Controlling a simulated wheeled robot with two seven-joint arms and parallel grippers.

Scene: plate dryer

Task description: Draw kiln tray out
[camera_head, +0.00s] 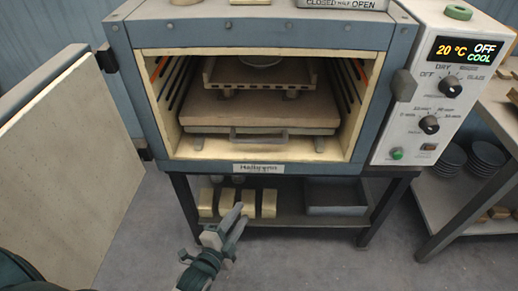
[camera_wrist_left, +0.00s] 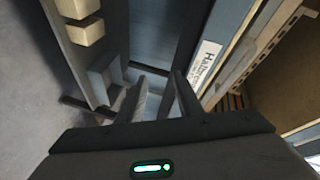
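The kiln (camera_head: 120,60) stands open, its door (camera_head: 75,165) swung out to the left. Inside, a flat brownish kiln tray (camera_head: 225,108) lies low in the chamber with a grey bar handle (camera_head: 258,136) at its front edge. An upper shelf on short posts (camera_head: 222,78) stands on it, carrying a pale round dish (camera_head: 260,61). My left gripper (camera_head: 241,212) is below and in front of the kiln, apart from the handle. In the left wrist view its two fingers (camera_wrist_left: 155,88) are spread with nothing between them. My right gripper is not in view.
Below the kiln, a stand shelf (camera_head: 290,220) holds several cream blocks (camera_head: 268,204) and a grey bin (camera_head: 337,197). A control panel (camera_head: 440,90) reading 20 °C is on the right. A side table (camera_head: 440,205) with stacked dark plates (camera_head: 487,157) stands far right. Floor in front is clear.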

